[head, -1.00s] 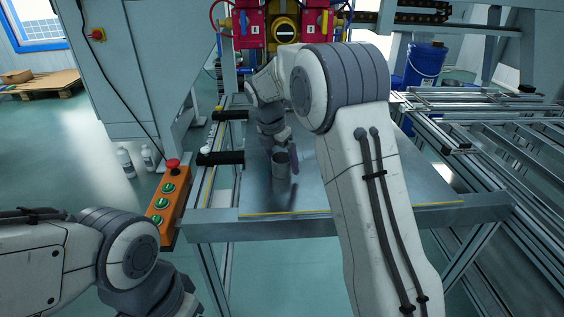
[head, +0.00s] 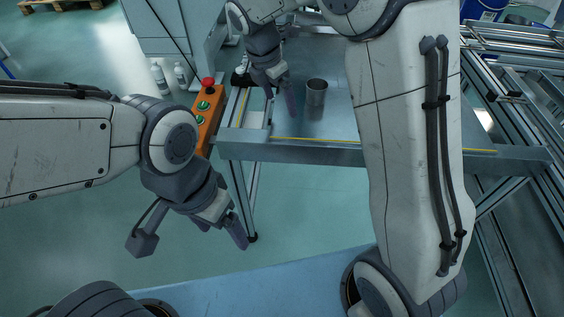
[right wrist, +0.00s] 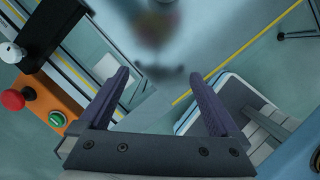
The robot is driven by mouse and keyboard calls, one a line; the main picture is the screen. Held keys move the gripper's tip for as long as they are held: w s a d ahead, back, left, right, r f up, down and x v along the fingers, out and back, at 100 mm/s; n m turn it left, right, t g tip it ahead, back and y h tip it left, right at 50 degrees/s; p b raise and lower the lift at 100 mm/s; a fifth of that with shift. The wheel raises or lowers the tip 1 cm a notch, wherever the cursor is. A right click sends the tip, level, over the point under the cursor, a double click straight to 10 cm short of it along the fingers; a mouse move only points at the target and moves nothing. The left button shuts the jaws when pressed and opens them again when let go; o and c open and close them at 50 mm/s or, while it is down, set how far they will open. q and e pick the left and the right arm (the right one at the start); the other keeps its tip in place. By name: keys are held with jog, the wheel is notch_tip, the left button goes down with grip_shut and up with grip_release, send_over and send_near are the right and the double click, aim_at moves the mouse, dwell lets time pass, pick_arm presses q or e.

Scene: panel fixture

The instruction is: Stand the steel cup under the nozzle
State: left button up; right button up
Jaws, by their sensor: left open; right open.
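The steel cup (head: 316,93) stands upright on the metal table, near its front edge in the head view. My right gripper (head: 280,98) is open and empty, just left of the cup and apart from it in the picture. Its two spread fingers also show in the right wrist view (right wrist: 160,103), with no cup between them; I cannot make out the cup there. My left gripper (head: 238,234) is open and empty, low in front of the table at the left. The nozzle is out of view; only a blurred red and yellow reflection shows in the right wrist view.
An orange control box (head: 207,117) with a red button (head: 208,82) is at the table's left side. The table's front edge (head: 300,152) has a yellow line. Bare table lies behind the cup. Aluminium rails (head: 510,60) stand at the right.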

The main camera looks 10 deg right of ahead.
jog(key=s+a+m, duration=0.1)
jog(key=s, duration=0.1)
jog(key=s+a+m, duration=0.1)
jog(key=s, duration=0.1)
jog(key=s+a+r+m, duration=0.1)
jog(key=s, duration=0.1)
jog(key=shift+a+r+y, duration=0.1)
jog(key=shift+a+y, duration=0.05)
jog(key=shift+y, duration=0.25)
jog(key=s+a+f+m+y, duration=0.1)
jog(key=s+m, duration=0.5)
jog(key=s, duration=0.6)
jog(key=s+a+m+g+y, duration=0.1)
jog(key=s+a+m, duration=0.1)
jog(key=s+m, duration=0.5)
jog(key=s, duration=0.5)
jog(key=shift+s+f+y, duration=0.2)
jog(key=shift+f+y, duration=0.2)
jog(key=shift+r, duration=0.1)
